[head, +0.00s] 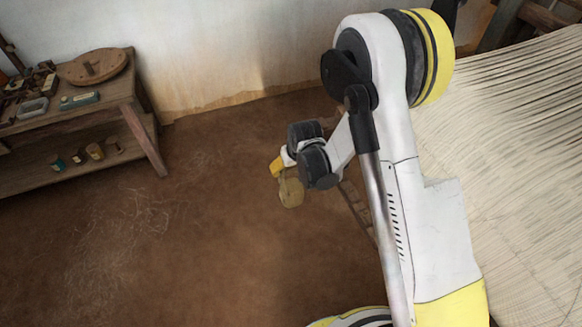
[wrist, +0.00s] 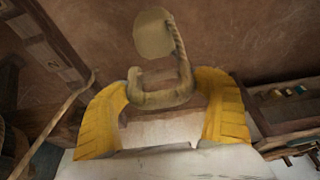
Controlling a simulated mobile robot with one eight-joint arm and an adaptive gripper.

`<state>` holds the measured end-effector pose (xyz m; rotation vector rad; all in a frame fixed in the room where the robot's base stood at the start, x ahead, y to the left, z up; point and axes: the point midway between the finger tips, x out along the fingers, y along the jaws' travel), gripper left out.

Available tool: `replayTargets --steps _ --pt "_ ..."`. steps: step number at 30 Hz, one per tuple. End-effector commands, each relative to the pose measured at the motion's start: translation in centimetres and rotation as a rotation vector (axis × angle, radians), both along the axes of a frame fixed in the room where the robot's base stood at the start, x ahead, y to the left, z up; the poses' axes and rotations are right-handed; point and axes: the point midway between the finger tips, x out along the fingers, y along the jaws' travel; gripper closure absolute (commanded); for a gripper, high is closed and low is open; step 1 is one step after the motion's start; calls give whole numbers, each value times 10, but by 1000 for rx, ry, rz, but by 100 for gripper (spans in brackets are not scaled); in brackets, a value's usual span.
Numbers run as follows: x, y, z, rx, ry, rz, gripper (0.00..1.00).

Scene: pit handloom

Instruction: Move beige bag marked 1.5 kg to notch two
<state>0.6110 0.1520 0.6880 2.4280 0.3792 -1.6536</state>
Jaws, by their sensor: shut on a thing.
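My gripper (head: 279,168) has yellow fingers and is at the end of my arm, above the brown floor in the head view. In the wrist view my gripper (wrist: 165,96) is shut on the thick hook-like loop of a beige bag (wrist: 153,34). A twisted cord runs from the loop to the bag. The bag hangs beyond the fingertips, and it also shows below my gripper in the head view (head: 291,193). No marking on it can be read.
A wooden bench (head: 140,128) with a round wooden disc (head: 93,67) and small objects stands at the left. Pale warp threads (head: 510,150) fill the right. A slatted wooden piece (head: 357,212) is partly behind my arm. The floor (head: 200,230) between is clear.

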Motion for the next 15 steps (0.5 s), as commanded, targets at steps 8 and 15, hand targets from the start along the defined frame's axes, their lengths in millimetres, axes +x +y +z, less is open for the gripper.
replayTargets --steps 8,15 --pt "4 -12 -1 0 -1 -4 63" --pt "9 -28 -2 0 -1 -3 63"
